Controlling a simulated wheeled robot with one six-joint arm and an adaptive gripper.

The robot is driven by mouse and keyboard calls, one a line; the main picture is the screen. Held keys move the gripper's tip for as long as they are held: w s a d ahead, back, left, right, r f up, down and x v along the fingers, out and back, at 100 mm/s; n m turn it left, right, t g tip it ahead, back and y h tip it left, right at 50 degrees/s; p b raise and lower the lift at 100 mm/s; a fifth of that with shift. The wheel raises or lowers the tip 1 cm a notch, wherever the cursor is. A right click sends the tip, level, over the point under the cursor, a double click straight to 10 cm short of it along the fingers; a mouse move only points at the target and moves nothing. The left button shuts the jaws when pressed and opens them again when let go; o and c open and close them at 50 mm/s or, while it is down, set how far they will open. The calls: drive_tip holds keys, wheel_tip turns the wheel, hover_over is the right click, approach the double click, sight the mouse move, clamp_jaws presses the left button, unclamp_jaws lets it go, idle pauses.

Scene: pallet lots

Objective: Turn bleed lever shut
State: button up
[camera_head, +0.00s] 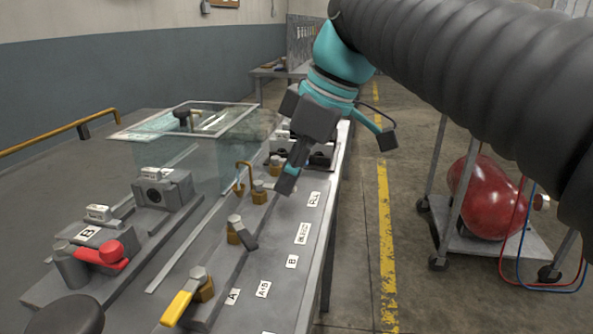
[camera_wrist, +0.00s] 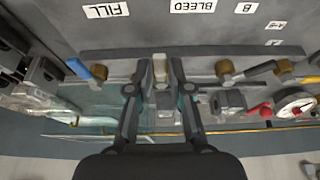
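The bleed lever (camera_wrist: 160,70) is a short pale grey piece near the BLEED label (camera_wrist: 193,6) in the wrist view. My gripper (camera_wrist: 158,64) has its two fingers apart, one on each side of this lever, with gaps visible. In the head view my gripper (camera_head: 288,181) reaches down over the bench beside a brass valve body (camera_head: 259,193), and its fingers hide most of the lever there. I cannot tell how high the fingertips are above the bench or the lever's exact angle.
A dark lever (camera_head: 246,235) and a yellow lever (camera_head: 177,307) stand nearer along the bench. A blue lever (camera_wrist: 80,68) is near the FILL label (camera_wrist: 107,10). A hooked brass pipe (camera_head: 242,167) and a clear box (camera_head: 190,150) are behind.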

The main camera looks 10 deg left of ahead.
clamp_jaws()
drive_tip(key=m, duration=0.1)
drive_tip(key=s+m+t, duration=0.1)
drive_tip(key=m, duration=0.1)
drive_tip(key=shift+s+a, duration=0.15)
drive_tip(key=shift+s, duration=0.1)
drive_tip(key=m, duration=0.2)
drive_tip(key=s+a+m+t+h, duration=0.1)
drive_tip(key=m, duration=0.1)
drive_tip(key=s+m+t, duration=0.1)
drive_tip(key=shift+a+m+h, duration=0.2)
drive_tip(key=shift+m+h, duration=0.1)
drive_tip(key=shift+m, duration=0.1)
drive_tip(key=m, duration=0.1)
drive_tip(key=a+m+h, duration=0.1)
drive_tip(key=m, duration=0.1)
drive_tip(key=m+t, duration=0.1)
drive_tip(key=shift+s+a+h, duration=0.3)
drive_tip(key=shift+s+a, duration=0.05)
drive_tip(key=shift+s, duration=0.05)
drive_tip(key=m, duration=0.1)
drive_tip(key=a+m+h, duration=0.1)
drive_tip(key=m, duration=0.1)
drive_tip(key=a+m, duration=0.1)
drive_tip(key=m, duration=0.1)
drive_tip(key=shift+s+h, duration=0.1)
drive_tip(key=shift+h, duration=0.2)
